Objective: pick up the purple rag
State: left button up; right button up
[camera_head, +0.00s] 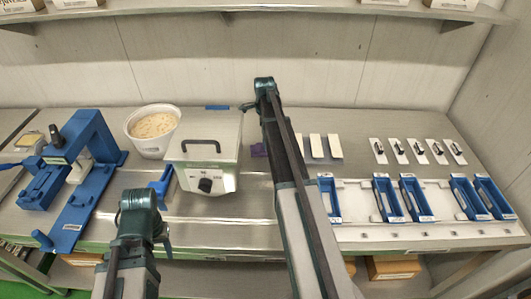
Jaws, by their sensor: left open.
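The purple rag (259,150) is a small purple patch on the counter, just right of the white kettle machine (205,150). My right arm crosses in front of it and hides part of it. My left gripper (164,242) is at the counter's front edge, left of and nearer than the machine, well apart from the rag; it is open and looks empty. My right gripper (249,106) is small and dark at the far end of the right arm, beyond the rag near the back of the counter; its jaws are too unclear to read.
A white tub of pale nougat (152,130) stands behind the machine's left side. A blue press (75,160) is at the left. A white rack with blue trays (410,199) and several white cards fill the right. A shelf (270,11) runs above.

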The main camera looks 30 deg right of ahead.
jog(key=shift+d+f+b, duration=0.2)
jog(key=shift+f+b, duration=2.45)
jog(key=shift+r, duration=0.1)
jog(key=shift+c, duration=0.3)
jog(key=c, duration=1.1)
jog(key=shift+r, duration=0.1)
notch_tip(320, 180, up, 10)
jog(key=p, duration=1)
